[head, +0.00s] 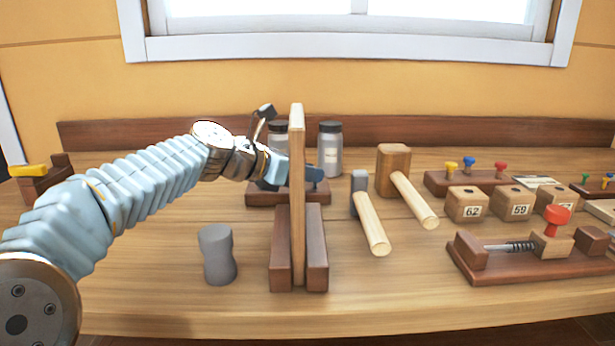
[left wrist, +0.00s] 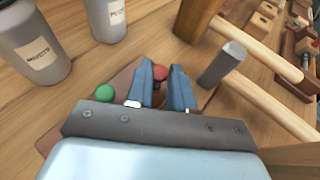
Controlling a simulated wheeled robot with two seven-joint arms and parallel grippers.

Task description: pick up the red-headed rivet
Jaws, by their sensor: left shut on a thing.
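A red-headed rivet (left wrist: 161,72) shows in the left wrist view as a round red head between the tips of my left gripper (left wrist: 163,80). The fingers are shut on it. Its shank is hidden, and I cannot tell whether it is clear of its block. A green-headed rivet (left wrist: 106,93) stands beside the left finger. In the head view, my left gripper (head: 313,173) is over a dark wooden block (head: 290,197), partly behind an upright board (head: 297,190). The rivet in its jaws cannot be made out there. My right gripper is not in view.
Two lidded jars (head: 330,150) stand behind the gripper. A grey-headed hammer (head: 370,220) and a wooden mallet (head: 410,190) lie to the right. A rack (head: 470,184) with coloured pegs and a red-knobbed clamp (head: 520,268) are farther right. A grey waisted block (head: 217,255) stands front left.

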